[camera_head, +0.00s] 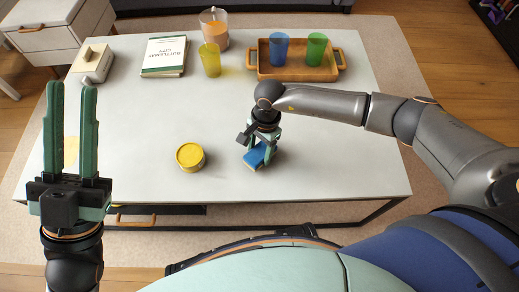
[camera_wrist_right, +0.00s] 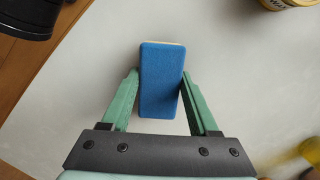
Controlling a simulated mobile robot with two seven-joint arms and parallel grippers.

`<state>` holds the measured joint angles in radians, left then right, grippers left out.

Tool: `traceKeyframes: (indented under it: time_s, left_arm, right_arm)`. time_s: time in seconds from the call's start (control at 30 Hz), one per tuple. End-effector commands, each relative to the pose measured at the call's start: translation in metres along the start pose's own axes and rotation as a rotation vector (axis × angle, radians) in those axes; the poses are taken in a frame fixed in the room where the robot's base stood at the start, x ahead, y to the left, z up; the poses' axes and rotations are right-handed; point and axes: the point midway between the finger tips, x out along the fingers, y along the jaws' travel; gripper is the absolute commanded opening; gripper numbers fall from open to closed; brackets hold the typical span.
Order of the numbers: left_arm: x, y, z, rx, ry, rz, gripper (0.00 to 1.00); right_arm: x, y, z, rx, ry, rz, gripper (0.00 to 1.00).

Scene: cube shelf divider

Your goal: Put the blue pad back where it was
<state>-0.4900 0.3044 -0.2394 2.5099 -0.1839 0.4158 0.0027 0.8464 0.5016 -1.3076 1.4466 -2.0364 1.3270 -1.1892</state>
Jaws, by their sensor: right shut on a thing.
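The blue pad (camera_head: 256,155) is at the front of the white table, right of the middle. My right gripper (camera_head: 260,150) points down over it and is shut on it. In the right wrist view the blue pad (camera_wrist_right: 161,80) sits between the two green fingers of my right gripper (camera_wrist_right: 160,88), with a pale edge at its far end. I cannot tell whether the pad touches the table. My left gripper (camera_head: 70,115) is open and empty, with its fingers apart over the table's left side.
A yellow-lidded tin (camera_head: 190,157) stands left of the pad. At the back are a book (camera_head: 164,57), a yellow cup (camera_head: 210,60), a jug (camera_head: 214,28) and a wooden tray (camera_head: 263,68) with blue and green cups. The table's front edge is close. The table's middle is clear.

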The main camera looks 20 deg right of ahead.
Motion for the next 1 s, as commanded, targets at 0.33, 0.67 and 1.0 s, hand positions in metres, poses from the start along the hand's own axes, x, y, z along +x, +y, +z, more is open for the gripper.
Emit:
traceKeyframes:
  time_s: [0.33, 0.67, 1.0]
  left_arm:
    - [-0.0033, 0.0015, 0.0030, 0.000, 0.001, 0.000, 0.27]
    - [-0.0064, 0.0029, 0.0057, 0.000, 0.001, 0.000, 0.27]
    - [-0.0056, 0.0025, 0.0050, 0.000, 0.001, 0.000, 0.27]
  right_arm:
    - [0.0050, -0.0001, -0.0007, 0.000, 0.000, 0.000, 0.00]
    - [0.0098, -0.0001, -0.0016, 0.000, 0.000, 0.000, 0.00]
    - [0.0088, 0.0001, -0.0015, 0.000, 0.000, 0.000, 0.71]
